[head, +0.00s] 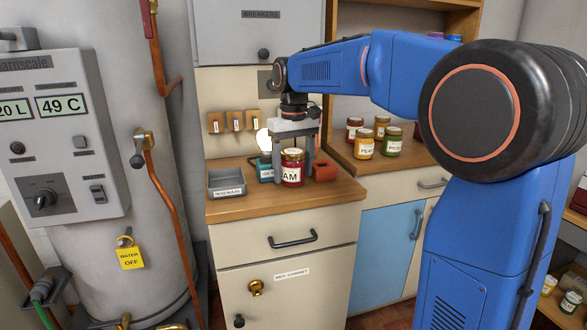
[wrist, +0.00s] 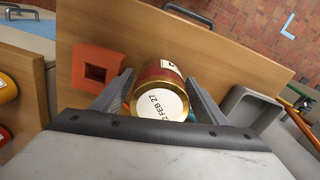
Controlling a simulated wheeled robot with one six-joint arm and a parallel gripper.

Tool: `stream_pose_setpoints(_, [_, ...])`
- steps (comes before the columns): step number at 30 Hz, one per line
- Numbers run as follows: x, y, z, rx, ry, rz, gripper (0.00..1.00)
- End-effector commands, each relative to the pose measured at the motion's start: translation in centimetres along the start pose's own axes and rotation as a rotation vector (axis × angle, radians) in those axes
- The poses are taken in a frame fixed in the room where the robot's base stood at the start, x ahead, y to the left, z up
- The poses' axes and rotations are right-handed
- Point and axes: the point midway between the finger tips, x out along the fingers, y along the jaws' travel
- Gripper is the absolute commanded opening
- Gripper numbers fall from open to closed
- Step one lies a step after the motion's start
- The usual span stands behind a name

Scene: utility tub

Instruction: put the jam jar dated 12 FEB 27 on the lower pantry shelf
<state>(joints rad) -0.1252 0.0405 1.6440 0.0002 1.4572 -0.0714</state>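A jam jar (head: 292,170) with red contents, a gold lid and a label ending in "AM" stands on the wooden counter. In the wrist view, the lid (wrist: 160,103) faces the camera and reads "2 FEB 27", with the start of the date cut off. My gripper (head: 293,172) points down with one finger on each side of this jar. The fingers also flank it in the wrist view (wrist: 160,85). They are very close to the jar, but I cannot tell whether they press on it. No label marks the lower pantry shelf in view.
A grey tray (head: 228,193) is left of the jar, an orange-red square block (head: 326,171) right of it. A teal item (head: 264,170) is behind. More jars (head: 570,301) sit low on a right-hand shelf.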

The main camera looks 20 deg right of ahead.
Motion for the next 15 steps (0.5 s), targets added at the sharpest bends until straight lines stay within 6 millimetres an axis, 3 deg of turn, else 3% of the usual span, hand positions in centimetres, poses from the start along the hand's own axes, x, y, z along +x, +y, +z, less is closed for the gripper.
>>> stream_pose_setpoints(10, [-0.1,0.0,0.0,0.000,0.001,0.000,0.72])
stream_pose_setpoints(15, [-1.6,0.0,-0.1,0.000,0.002,0.000,0.72])
